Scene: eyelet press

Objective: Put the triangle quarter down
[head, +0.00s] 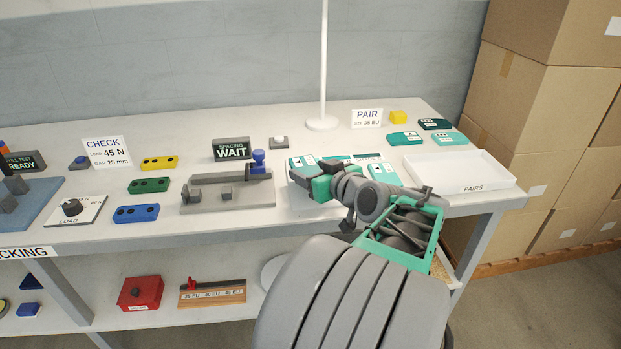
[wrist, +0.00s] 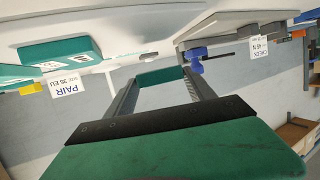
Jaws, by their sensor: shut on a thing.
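My gripper (wrist: 160,88) is shut on a teal quarter (wrist: 160,76), seen edge-on between its two dark fingers in the wrist view. The triangle mark on it cannot be read. In the head view my gripper (head: 302,178) is low over the right part of the table, and my wrist hides much of the held piece. Other teal quarters lie just right of and behind it, one of them (head: 384,172) close to my wrist. Whether the held quarter touches the table cannot be told.
A white PAIRS tray (head: 440,178) stands to the right. A grey spacing fixture (head: 227,196) with a WAIT display (head: 231,149) stands left, and a white post (head: 323,70) behind.

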